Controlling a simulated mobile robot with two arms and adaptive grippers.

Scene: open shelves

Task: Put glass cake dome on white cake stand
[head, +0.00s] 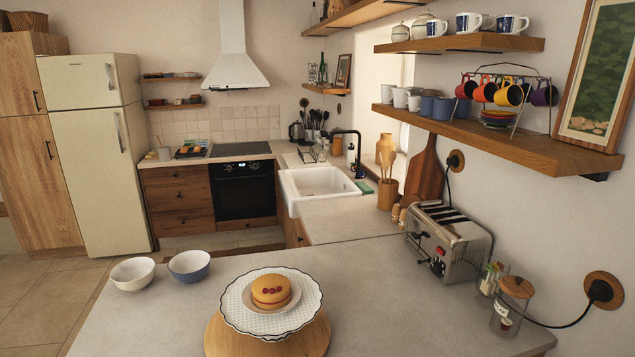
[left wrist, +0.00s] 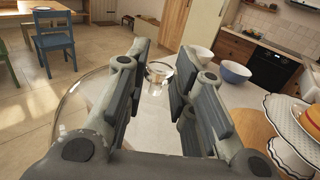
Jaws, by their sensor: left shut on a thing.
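The white cake stand (head: 234,305), with a scalloped dark rim, stands on a round wooden board (head: 222,338) on the near counter. A small cake with red berries (head: 271,289) sits on a plate on top of it. The stand also shows at the right edge of the left wrist view (left wrist: 285,122). The clear glass cake dome (left wrist: 70,108) shows only in the left wrist view, partly hidden behind my fingers. My left gripper (left wrist: 163,66) is shut on the dome, left of the stand. The exact contact is hard to see. My right gripper is not in view.
A white bowl (head: 132,274) and a blue bowl (head: 189,266) stand left behind the cake stand. A toaster (head: 448,240) and a glass jar (head: 511,306) stand to the right by the wall. The counter between stand and toaster is clear. Shelves with mugs (head: 505,139) hang above.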

